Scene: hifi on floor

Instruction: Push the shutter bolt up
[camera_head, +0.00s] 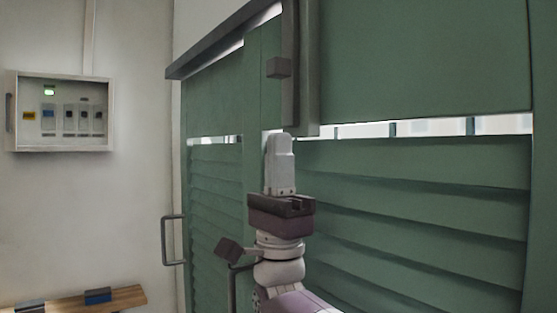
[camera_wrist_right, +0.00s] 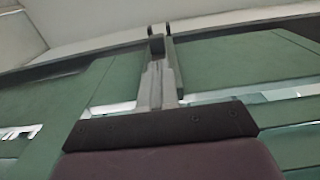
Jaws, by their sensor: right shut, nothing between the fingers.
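The green louvred shutter (camera_head: 400,215) fills the right of the head view. A grey vertical bolt bar (camera_head: 303,75) runs down its upper middle, with a small dark square knob (camera_head: 279,67) sticking out on its left side. In the right wrist view the knob (camera_wrist_right: 156,45) shows just beyond the fingertips. My right gripper (camera_head: 279,140) points upward, its fingers shut and empty, below the knob in the head view. A gap shows between fingertips and knob there. The gripper also shows in the right wrist view (camera_wrist_right: 157,75). My left gripper is in neither view.
A grey rail (camera_head: 215,50) runs along the shutter's top. A grey pull handle (camera_head: 165,240) is at its left edge. A white switch box (camera_head: 60,140) hangs on the left wall. A wooden surface (camera_head: 125,296) with small blocks is at lower left.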

